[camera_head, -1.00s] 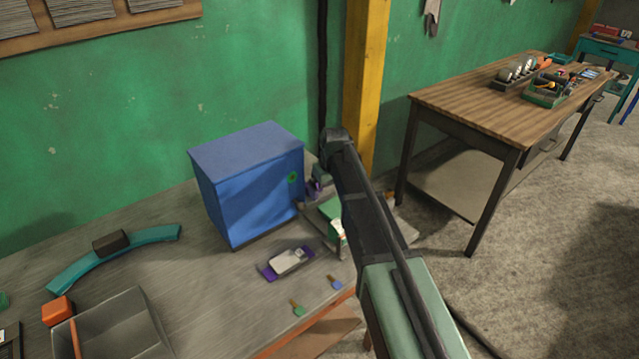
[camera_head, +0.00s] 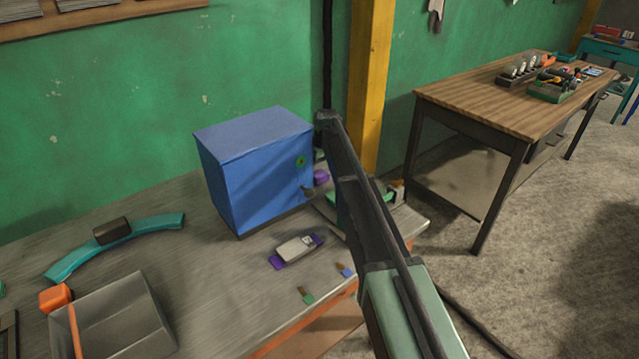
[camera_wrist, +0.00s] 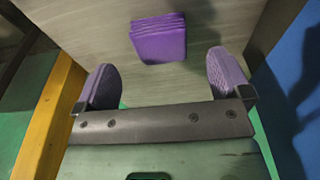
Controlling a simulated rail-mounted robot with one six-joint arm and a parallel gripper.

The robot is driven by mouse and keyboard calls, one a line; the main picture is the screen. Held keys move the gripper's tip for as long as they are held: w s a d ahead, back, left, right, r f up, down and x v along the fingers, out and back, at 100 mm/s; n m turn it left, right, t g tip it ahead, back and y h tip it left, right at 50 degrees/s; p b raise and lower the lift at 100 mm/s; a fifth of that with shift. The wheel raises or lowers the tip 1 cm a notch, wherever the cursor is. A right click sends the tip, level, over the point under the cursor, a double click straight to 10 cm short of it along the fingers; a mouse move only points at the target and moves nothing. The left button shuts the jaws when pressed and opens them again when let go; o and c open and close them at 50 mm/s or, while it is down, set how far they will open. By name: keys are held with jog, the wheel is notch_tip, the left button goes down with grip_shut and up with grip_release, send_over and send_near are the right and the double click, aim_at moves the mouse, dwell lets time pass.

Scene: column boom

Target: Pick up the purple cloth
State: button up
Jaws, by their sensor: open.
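The purple cloth (camera_wrist: 159,42) shows in the wrist view as a folded, layered square lying flat on the grey surface, near the top middle. My gripper (camera_wrist: 165,78) is open, with its two purple-grey fingers apart. The cloth lies beyond the fingertips, roughly between their lines, and nothing is held. In the head view, a small purple patch (camera_head: 321,177) shows at the right side of the blue box, beside my arm. I cannot tell whether it is the cloth. My arm hides much of that area.
The blue box (camera_head: 254,180) stands close by; its side also fills the right of the wrist view (camera_wrist: 298,80). A yellow post (camera_head: 369,90) rises behind my arm. A pale device with purple ends (camera_head: 296,250) and a grey bin (camera_head: 150,310) are on the grey table.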

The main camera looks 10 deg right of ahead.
aim_at(319, 174)
jog(key=f+b, duration=0.2)
jog(key=f, duration=0.1)
jog(key=f+b, duration=0.1)
jog(key=f, duration=0.1)
jog(key=shift+w+a+b, duration=0.2)
jog(key=shift+w+b, duration=0.05)
jog(key=shift+b, duration=0.1)
jog(key=shift+r, duration=0.3)
jog(key=c, duration=1)
jog(key=shift+p, duration=0.3)
notch_tip(319, 174, up, 20)
jog(key=p, duration=2)
